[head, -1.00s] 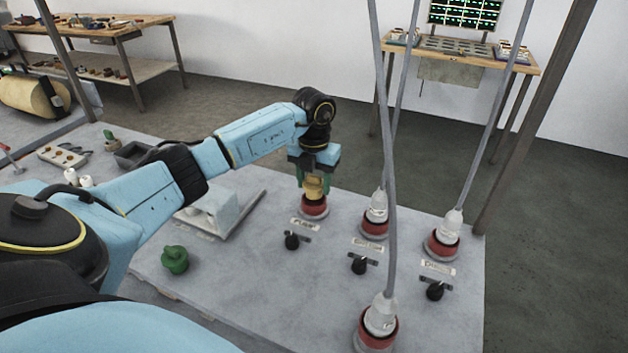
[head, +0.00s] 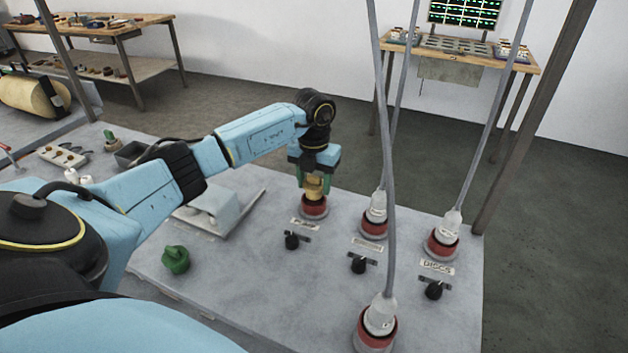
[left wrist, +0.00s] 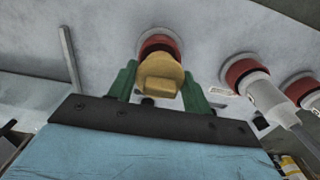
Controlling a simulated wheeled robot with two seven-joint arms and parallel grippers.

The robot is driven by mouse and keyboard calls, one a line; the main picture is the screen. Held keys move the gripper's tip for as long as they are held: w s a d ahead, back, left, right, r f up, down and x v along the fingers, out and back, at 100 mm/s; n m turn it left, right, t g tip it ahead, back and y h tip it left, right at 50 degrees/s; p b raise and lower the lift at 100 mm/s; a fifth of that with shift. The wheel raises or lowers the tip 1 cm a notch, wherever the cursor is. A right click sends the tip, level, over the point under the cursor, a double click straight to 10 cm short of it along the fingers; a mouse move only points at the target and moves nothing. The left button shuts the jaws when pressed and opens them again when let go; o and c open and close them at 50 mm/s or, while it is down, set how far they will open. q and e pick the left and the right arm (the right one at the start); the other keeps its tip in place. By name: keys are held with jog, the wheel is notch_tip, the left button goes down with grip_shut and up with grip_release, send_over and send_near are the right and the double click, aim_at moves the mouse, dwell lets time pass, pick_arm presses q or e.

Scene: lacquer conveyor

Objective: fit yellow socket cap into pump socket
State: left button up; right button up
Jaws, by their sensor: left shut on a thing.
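The yellow socket cap (head: 314,187) sits at the red pump socket (head: 314,208), at the far left of the socket row in the head view. My left gripper (head: 314,180) points down over it, its green fingers on both sides of the cap. In the left wrist view the cap (left wrist: 160,75) is between the green fingers of the gripper (left wrist: 158,88), in front of the red socket ring (left wrist: 158,43). The cap hides most of the socket opening, so I cannot tell how deep it sits. My right gripper is not in view.
Red sockets with white plugs and hanging grey cables stand to the right (head: 375,220), (head: 442,240) and in front (head: 378,325). Black knobs (head: 292,240) stand before the row. A green cap (head: 175,260) lies on the left of the grey panel top (head: 250,290).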

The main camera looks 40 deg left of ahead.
pick_arm(q)
jog(key=shift+f+b, duration=0.35)
jog(key=shift+f, duration=0.25)
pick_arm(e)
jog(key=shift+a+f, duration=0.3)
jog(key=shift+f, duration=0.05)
pick_arm(q)
jog(key=shift+f+b, duration=0.45)
jog(key=shift+f, duration=0.3)
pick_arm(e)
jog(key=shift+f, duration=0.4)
pick_arm(q)
jog(key=o, duration=0.8)
jog(key=shift+c, duration=0.2)
jog(key=shift+o, duration=1.4)
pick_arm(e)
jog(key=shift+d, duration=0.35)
pick_arm(q)
jog(key=shift+r, duration=0.15)
notch_tip(320, 180, up, 13)
jog(key=shift+p, duration=0.55)
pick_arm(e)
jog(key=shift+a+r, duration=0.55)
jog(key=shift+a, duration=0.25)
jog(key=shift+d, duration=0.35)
